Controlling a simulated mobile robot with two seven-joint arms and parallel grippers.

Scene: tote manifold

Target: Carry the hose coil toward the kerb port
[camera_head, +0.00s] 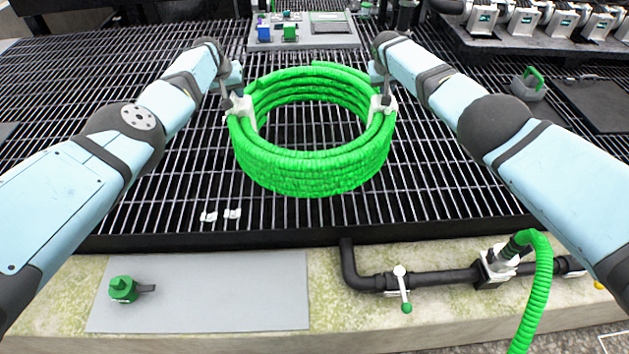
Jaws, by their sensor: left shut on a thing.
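The hose coil (315,172) is a thick ring of bright green ribbed hose over the dark metal grating. Both my arms reach to it, one at each side. My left gripper (241,112) is shut on the coil's left rim. My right gripper (382,108) is at the coil's right rim with its white fingers against the hose; its grip there is partly hidden. I cannot tell whether the coil touches the grating. On the kerb in front, a black pipe carries a white fitting (503,258) with a green hose (537,290) bending down from it. I cannot tell which part is the kerb port.
The kerb (325,265) runs along the front, with a grey plate (215,290), a green-capped fitting (123,288) and a green-tipped valve lever (402,285). A panel with blue and green blocks (330,28) stands behind the coil. A grey green-handled item (528,84) lies right. Grating left of the coil is mostly clear.

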